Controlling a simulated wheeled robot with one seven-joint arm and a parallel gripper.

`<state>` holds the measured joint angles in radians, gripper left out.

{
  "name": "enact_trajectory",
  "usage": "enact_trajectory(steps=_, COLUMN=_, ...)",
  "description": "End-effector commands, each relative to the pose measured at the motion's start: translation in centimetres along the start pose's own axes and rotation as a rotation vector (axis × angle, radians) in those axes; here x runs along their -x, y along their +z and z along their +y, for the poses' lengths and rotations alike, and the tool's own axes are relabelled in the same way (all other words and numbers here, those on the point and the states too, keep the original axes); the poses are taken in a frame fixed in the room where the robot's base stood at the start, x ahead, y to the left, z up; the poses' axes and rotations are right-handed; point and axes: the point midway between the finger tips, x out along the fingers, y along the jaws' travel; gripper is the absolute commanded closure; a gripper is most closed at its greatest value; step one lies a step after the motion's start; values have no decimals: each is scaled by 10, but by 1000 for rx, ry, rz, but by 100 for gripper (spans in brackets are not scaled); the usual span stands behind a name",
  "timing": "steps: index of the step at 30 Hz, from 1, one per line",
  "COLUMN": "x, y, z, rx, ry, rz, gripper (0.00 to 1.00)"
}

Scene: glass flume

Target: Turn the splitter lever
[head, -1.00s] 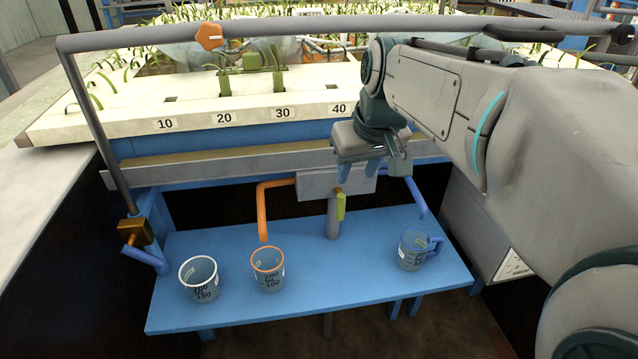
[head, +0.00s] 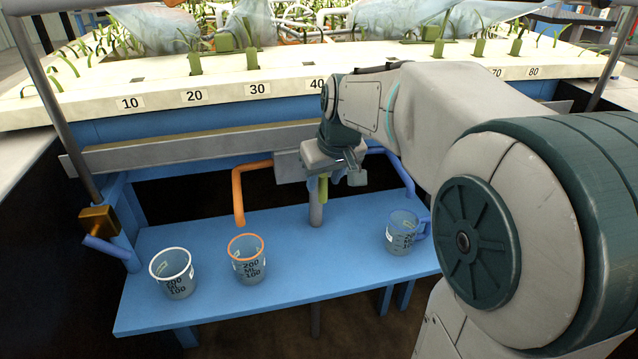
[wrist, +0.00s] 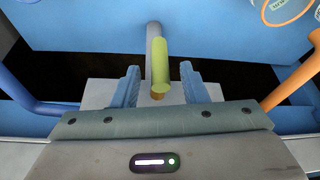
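The splitter lever is a yellow-green handle (head: 323,191) under the grey splitter box (head: 289,167), beside a grey vertical pipe. My gripper (wrist: 159,74) is open, with a visible gap on each side of the lever and nothing held. In the head view my gripper (head: 327,180) is right at the lever, and its fingers partly hide it. An orange outlet pipe (head: 238,195) leaves the box on the left. A blue outlet pipe (head: 399,172) is on the right.
On the blue shelf (head: 215,312) stand a white-rimmed cup (head: 175,278), an orange-rimmed cup (head: 249,265) and a blue-handled cup (head: 401,235). A brass valve block (head: 99,222) is at the left. A numbered white edge (head: 160,100) runs above.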

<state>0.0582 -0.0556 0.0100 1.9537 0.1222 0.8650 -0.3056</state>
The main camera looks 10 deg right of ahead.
Motion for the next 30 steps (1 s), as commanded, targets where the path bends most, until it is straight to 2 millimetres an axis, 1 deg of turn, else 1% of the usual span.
enact_trajectory(steps=1, x=-8, y=1, z=0, rx=0, ry=-1, rz=-2, gripper=60)
enact_trajectory(steps=6, x=-19, y=0, z=0, rx=0, ry=-1, rz=-1, gripper=60)
enact_trajectory(steps=15, x=-20, y=0, z=-1, rx=1, ry=-1, rz=0, gripper=60)
enact_trajectory(steps=17, x=-20, y=0, z=0, rx=1, ry=-1, rz=0, gripper=77)
enact_trajectory(steps=18, x=-20, y=0, z=0, rx=0, ry=-1, rz=0, gripper=88)
enact_trajectory(steps=19, x=-20, y=0, z=0, rx=1, ry=-1, rz=0, gripper=97)
enact_trajectory(steps=20, x=-20, y=0, z=-1, rx=1, ry=-1, rz=0, gripper=100)
enact_trajectory(steps=30, x=-20, y=0, z=-1, rx=-14, ry=-32, rz=7, gripper=100)
